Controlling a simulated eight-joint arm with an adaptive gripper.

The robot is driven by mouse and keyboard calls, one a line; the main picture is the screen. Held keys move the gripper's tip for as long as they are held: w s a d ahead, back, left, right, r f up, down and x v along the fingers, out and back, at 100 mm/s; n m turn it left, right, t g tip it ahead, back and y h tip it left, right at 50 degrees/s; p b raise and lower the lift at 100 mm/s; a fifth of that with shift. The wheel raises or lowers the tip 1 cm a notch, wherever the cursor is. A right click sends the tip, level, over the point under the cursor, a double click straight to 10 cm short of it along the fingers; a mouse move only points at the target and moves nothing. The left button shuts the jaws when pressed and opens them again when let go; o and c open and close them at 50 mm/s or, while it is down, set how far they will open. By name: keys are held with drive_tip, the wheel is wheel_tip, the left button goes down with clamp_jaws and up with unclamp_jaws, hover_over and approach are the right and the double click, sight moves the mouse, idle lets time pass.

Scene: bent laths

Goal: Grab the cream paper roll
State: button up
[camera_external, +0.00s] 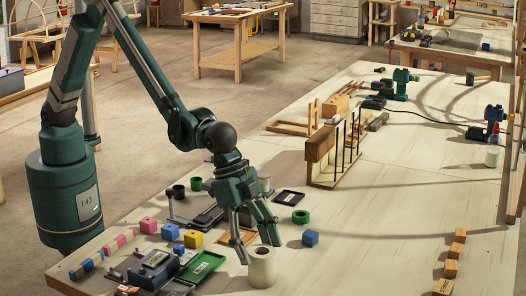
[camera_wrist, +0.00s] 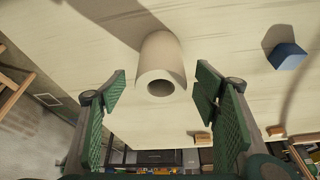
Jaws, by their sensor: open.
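The cream paper roll (camera_external: 262,268) stands upright near the front edge of the table in the external view, its hollow core facing up. In the wrist view the roll (camera_wrist: 160,62) is ahead of the fingers, centred between them, with its dark core opening visible. My gripper (camera_external: 258,250) is open and empty, pointing down just above and behind the roll in the external view. Its two green padded fingers frame the roll in the wrist view (camera_wrist: 160,100). I cannot tell whether either finger touches the roll.
A green tray (camera_external: 203,266) and a grey device (camera_external: 154,265) lie to the left. Wooden blocks (camera_external: 451,268) line the right side. The table between is clear.

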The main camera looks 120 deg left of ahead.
drive_tip(key=shift+x, duration=1.8)
drive_tip(key=c, duration=1)
